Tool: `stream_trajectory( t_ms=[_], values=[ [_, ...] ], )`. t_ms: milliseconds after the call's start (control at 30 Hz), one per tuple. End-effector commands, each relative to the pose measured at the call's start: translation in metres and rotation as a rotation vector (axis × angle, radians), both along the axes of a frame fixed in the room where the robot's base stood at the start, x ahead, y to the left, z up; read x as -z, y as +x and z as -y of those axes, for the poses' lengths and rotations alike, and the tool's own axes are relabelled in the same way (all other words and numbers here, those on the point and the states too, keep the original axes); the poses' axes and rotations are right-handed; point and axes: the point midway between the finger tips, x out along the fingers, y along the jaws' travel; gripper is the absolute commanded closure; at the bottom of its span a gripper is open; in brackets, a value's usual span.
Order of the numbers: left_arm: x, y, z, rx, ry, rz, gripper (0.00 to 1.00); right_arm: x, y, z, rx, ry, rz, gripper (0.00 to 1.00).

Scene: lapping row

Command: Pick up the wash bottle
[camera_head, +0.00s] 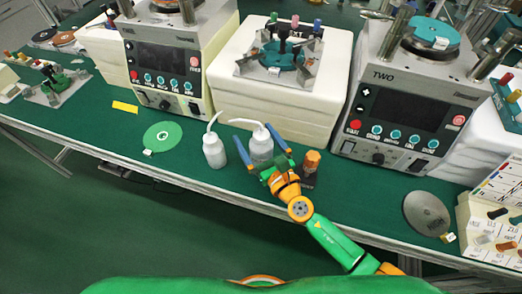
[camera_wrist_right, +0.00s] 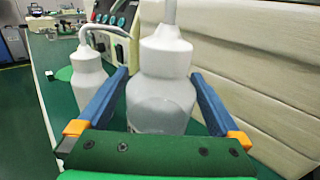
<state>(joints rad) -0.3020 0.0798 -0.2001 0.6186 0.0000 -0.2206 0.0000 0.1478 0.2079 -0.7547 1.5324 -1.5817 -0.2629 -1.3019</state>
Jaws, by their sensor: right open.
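Two white wash bottles with bent spouts stand upright on the green bench. The right-hand bottle (camera_head: 261,150) is between the two blue fingers of my right gripper (camera_head: 252,132). In the right wrist view this bottle (camera_wrist_right: 163,95) fills the middle, with the open fingers (camera_wrist_right: 158,72) on either side and a gap showing at the left finger. Whether the right finger touches it I cannot tell. The bottle's base is hidden behind the gripper. The other bottle (camera_head: 214,150) stands just left, outside the left finger; it also shows in the wrist view (camera_wrist_right: 88,80). My left gripper is not in view.
A dark bottle with an orange cap (camera_head: 311,163) stands close right of the gripper. A cream block (camera_head: 285,105) is behind the bottles, with lapping machines (camera_head: 160,75) (camera_head: 405,110) either side. A green disc (camera_head: 163,137) and a grey disc (camera_head: 427,213) lie on the bench.

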Motion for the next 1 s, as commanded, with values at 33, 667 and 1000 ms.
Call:
stream_trajectory(
  t_ms=[33,667,1000],
  values=[
    [0.000,0.000,0.000,0.000,0.000,0.001,0.39,0.000,0.000,0.000,0.000,0.000,0.000,0.00],
    [0.000,0.002,0.000,0.000,-0.001,0.004,0.39,0.000,0.000,0.000,0.001,0.001,0.000,1.00],
    [-0.038,0.003,0.000,0.000,0.000,0.005,0.39,-0.042,0.000,0.000,0.001,0.003,0.001,1.00]
  ],
)
